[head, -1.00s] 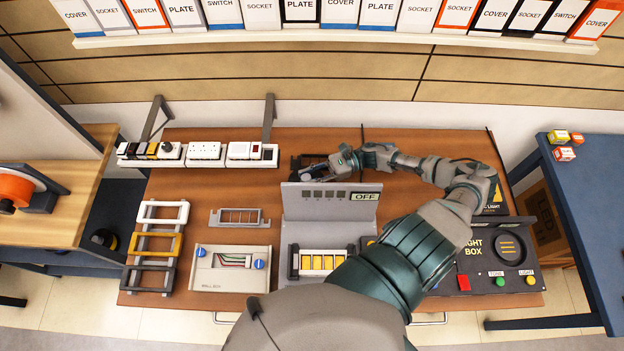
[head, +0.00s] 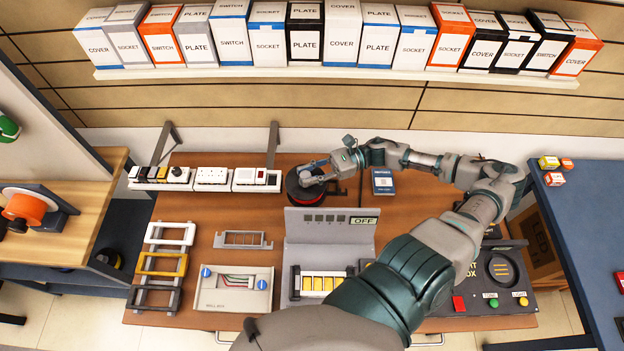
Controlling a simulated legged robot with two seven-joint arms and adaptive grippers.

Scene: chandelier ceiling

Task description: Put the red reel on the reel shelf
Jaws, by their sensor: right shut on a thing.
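The red reel (head: 293,187), a dark round spool with a red edge, is at the back of the brown workbench, just behind the upright panel marked OFF. My right gripper (head: 312,172) is at its top right and is shut on it. The gripper partly covers the reel, and I cannot tell how far it is above the bench. The wooden shelf (head: 85,185) at the left carries an orange reel (head: 27,206), and a dark reel sits lower down at its side. I cannot tell for sure that this is the reel shelf. My left gripper is not in view.
The grey OFF panel (head: 330,230) stands in front of the reel. White socket strips (head: 211,178) lie to its left, and a blue box (head: 383,182) to its right. Coloured frames (head: 163,264) and a wall box (head: 236,289) occupy the bench's left front.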

